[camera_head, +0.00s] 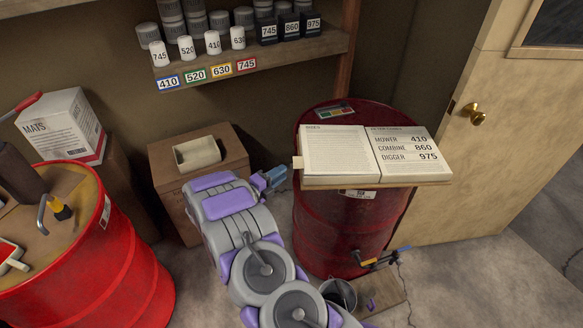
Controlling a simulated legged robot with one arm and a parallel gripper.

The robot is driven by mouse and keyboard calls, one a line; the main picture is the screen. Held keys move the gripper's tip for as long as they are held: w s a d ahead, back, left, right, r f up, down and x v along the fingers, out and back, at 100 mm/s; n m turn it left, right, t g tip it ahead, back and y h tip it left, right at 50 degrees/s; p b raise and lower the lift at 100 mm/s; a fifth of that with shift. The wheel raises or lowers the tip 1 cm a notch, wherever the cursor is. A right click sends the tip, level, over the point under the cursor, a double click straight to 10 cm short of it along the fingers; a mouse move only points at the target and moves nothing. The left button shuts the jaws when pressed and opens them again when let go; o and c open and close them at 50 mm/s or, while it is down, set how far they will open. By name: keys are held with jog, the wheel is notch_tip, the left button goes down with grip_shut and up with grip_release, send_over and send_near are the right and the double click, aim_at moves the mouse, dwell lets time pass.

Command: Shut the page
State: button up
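An open book (340,151) lies on a board on top of a dark red oil drum (345,225). Its left page is dense small print. Its right page (401,150) lists mower 410, combine 860 and digger 975. A small tab sticks out at the book's left edge. My gripper (273,178) is left of the drum, below and left of the book, apart from it. The gripper is small and seen from behind, so its fingers cannot be made out. My grey and purple arm reaches up from the bottom of the picture.
A shelf (300,47) with numbered white and black cans is at the back. A wooden box (225,155) stands behind my arm. A bright red drum (100,250) with tools is at the left. A door (470,130) with a brass knob is at the right. A bucket (339,294) stands on the floor.

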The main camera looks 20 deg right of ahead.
jog(key=x, duration=0.6)
jog(key=shift+d, duration=0.2)
grip_shut()
jog(key=shift+f+b, duration=0.1)
jog(key=shift+b, duration=0.2)
dwell(0.9)
